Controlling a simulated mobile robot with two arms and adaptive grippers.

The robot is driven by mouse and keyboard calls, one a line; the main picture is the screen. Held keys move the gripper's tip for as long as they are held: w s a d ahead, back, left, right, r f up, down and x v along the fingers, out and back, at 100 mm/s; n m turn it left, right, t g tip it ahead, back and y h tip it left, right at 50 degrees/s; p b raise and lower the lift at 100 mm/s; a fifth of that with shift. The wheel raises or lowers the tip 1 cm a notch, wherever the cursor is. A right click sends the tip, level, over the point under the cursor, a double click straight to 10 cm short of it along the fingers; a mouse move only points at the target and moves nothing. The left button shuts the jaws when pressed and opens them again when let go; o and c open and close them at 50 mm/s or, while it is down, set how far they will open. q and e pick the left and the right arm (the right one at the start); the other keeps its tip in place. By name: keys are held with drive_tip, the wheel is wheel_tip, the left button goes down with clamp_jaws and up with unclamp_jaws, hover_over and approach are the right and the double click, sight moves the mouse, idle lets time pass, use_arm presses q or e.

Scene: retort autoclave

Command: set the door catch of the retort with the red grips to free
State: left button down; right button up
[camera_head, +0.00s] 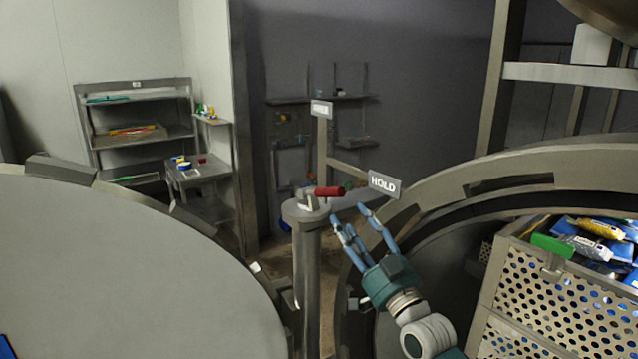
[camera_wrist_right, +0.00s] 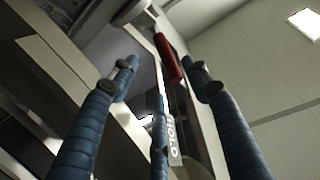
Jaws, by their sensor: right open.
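The door catch is a short lever with a red grip (camera_head: 330,192) on top of a grey post (camera_head: 308,265). The grip points right, toward the plate marked HOLD (camera_head: 384,184). A second plate (camera_head: 321,109) stands above and behind the post; its lettering is too blurred to read. My right gripper (camera_head: 351,216) is open and empty, just below and right of the grip, its fingers spread upward. In the right wrist view the red grip (camera_wrist_right: 168,60) lies beyond and between the spread fingers (camera_wrist_right: 165,75), with no clear contact. My left gripper is not in view.
A large round door (camera_head: 110,270) fills the lower left. The open retort mouth (camera_head: 460,200) is at right, with a perforated crate (camera_head: 535,285) of colourful packs. Shelves (camera_head: 135,108) and a small table (camera_head: 200,175) stand at the back left.

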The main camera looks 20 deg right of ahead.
sight(334, 195)
drive_tip(key=w+r+p, duration=0.1)
drive_tip(key=w+r, duration=0.1)
drive_tip(key=w+a+r+p, duration=0.1)
drive_tip(key=w+r+p, duration=0.1)
drive_tip(key=shift+w+a, duration=0.15)
drive_tip(key=shift+w, duration=0.2)
drive_tip(key=w, duration=0.3)
drive_tip(key=shift+a+r+p, duration=0.1)
drive_tip(key=shift+a+p, duration=0.15)
drive_tip(key=shift+p, duration=0.1)
drive_tip(key=shift+w+a+r, duration=0.1)
drive_tip(key=shift+w+r, duration=0.15)
drive_tip(key=shift+w, duration=0.15)
drive_tip(key=shift+c, duration=0.9)
drive_tip(key=c, duration=0.9)
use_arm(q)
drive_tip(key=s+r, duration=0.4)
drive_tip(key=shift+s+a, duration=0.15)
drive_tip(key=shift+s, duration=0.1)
use_arm(e)
clamp_jaws()
